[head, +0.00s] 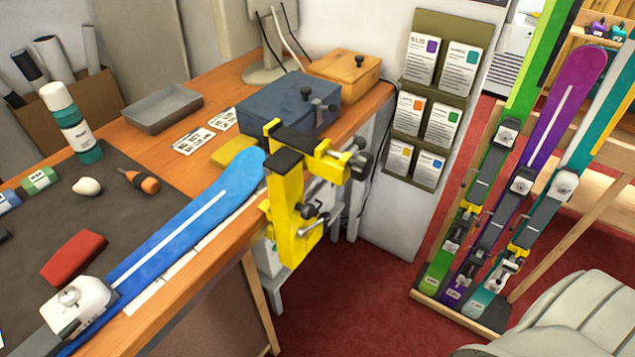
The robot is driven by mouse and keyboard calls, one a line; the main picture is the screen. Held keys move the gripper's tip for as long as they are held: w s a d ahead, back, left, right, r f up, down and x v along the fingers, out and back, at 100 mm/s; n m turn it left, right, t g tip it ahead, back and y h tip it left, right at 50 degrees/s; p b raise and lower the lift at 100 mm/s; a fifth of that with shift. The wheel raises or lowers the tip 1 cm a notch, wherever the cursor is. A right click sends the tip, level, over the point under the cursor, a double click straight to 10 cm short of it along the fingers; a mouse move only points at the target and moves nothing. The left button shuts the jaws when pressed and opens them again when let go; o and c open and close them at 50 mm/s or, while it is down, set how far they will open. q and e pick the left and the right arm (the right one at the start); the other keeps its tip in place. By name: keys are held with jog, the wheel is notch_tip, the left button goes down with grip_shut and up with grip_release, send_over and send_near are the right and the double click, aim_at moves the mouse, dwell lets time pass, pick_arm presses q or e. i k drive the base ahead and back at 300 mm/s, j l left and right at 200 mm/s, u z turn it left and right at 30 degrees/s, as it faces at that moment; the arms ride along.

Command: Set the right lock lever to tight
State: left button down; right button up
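A yellow ski vise (291,225) is fixed at the right edge of the wooden bench. A blue ski (185,230) lies along the bench edge, its tip reaching the vise. A small dark metal lever with a round knob (311,226) sticks out to the right from the vise's lower body. Dark knobs (360,165) also stand at the end of its upper yellow arm. I cannot tell from this view which setting the lever is at. Neither of my grippers is in view.
A ski rack (440,308) stands at the right. Red floor lies between.

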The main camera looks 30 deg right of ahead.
aim_at(325, 217)
jog(key=i+l+u, duration=0.1)
jog(key=l+u, duration=0.4)
jog(key=l, duration=0.75)
jog(key=k+l+u, duration=0.15)
jog(key=l+u, duration=0.3)
jog(key=l, duration=0.75)
